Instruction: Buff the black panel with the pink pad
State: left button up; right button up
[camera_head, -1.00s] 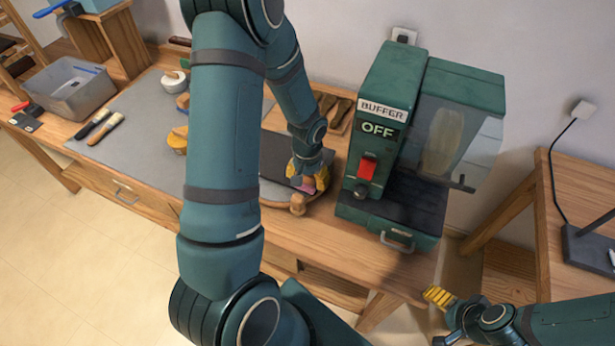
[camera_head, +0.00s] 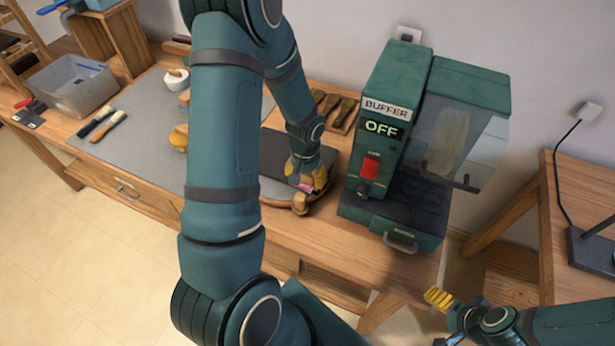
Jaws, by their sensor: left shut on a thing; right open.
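My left gripper (camera_head: 307,183) is shut on the pink pad (camera_head: 306,188), of which only a small part shows between the yellow fingers. The pad is low over the front right part of the black panel (camera_head: 284,162); I cannot tell for sure whether it touches. The panel lies on a rounded wooden board (camera_head: 312,205) with a wooden knob at its front. My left arm hides the panel's left side. My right gripper (camera_head: 440,300) is open and empty, in front of the bench's right end.
A green buffer machine (camera_head: 395,150) reading OFF stands just right of the board. Brushes (camera_head: 107,125), a grey bin (camera_head: 72,86) and a tape roll (camera_head: 175,79) are on the left of the bench. Wooden-handled tools (camera_head: 335,108) lie behind the panel.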

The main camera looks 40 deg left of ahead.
pick_arm(q)
jog(key=shift+w+d+f+b, duration=0.1)
jog(key=shift+w+d+b, duration=0.1)
jog(key=shift+d, duration=0.45)
jog(key=shift+w+d+f+b, duration=0.15)
jog(key=shift+w+d, duration=0.1)
jog(key=shift+d, duration=0.45)
jog(key=shift+w+d+r+b, duration=0.1)
jog(key=shift+w+d+b, duration=0.1)
jog(key=shift+d, duration=0.45)
jog(key=shift+w+d, duration=0.1)
jog(key=shift+d, duration=0.2)
jog(key=shift+a, duration=0.1)
jog(key=shift+s+a, duration=0.25)
jog(key=shift+a, duration=0.5)
jog(key=shift+s+a, duration=0.3)
jog(key=shift+a, duration=0.5)
jog(key=shift+s+a, duration=0.25)
jog(key=shift+a, duration=0.5)
jog(key=shift+w+d+b, duration=0.15)
jog(key=shift+w+d, duration=0.1)
jog(key=shift+d, duration=0.55)
jog(key=shift+w+d+b, duration=0.15)
jog(key=shift+w+d, duration=0.1)
jog(key=shift+d, duration=0.55)
jog(key=shift+w+d+b, duration=0.15)
jog(key=shift+w+d, duration=0.1)
jog(key=shift+d, duration=0.55)
jog(key=shift+a, duration=0.1)
